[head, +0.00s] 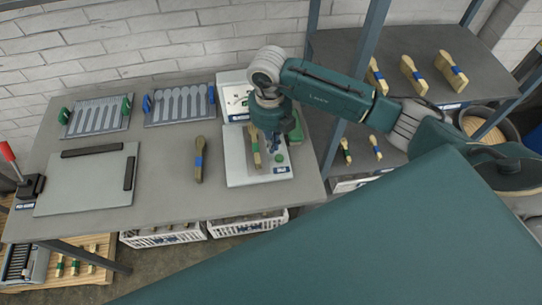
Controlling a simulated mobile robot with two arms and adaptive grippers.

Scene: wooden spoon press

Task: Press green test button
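The green button (279,158) sits on a pale grey panel (240,172) on the right part of the table. A wooden piece with a green band (256,158) stands or lies on the same panel, left of the button. My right gripper (275,148) points down over the panel, just above the button in the picture. I cannot tell whether it touches the button, and its fingers are too small and dark to read. My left gripper is not in view.
A wooden piece with a blue band (199,160) lies on the grey table (160,190). Two slotted racks (97,116) (180,105) stand at the back. A grey board (85,185) and a red-topped lever (8,151) are at left. A shelf (340,50) with banded wooden pieces stands at right.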

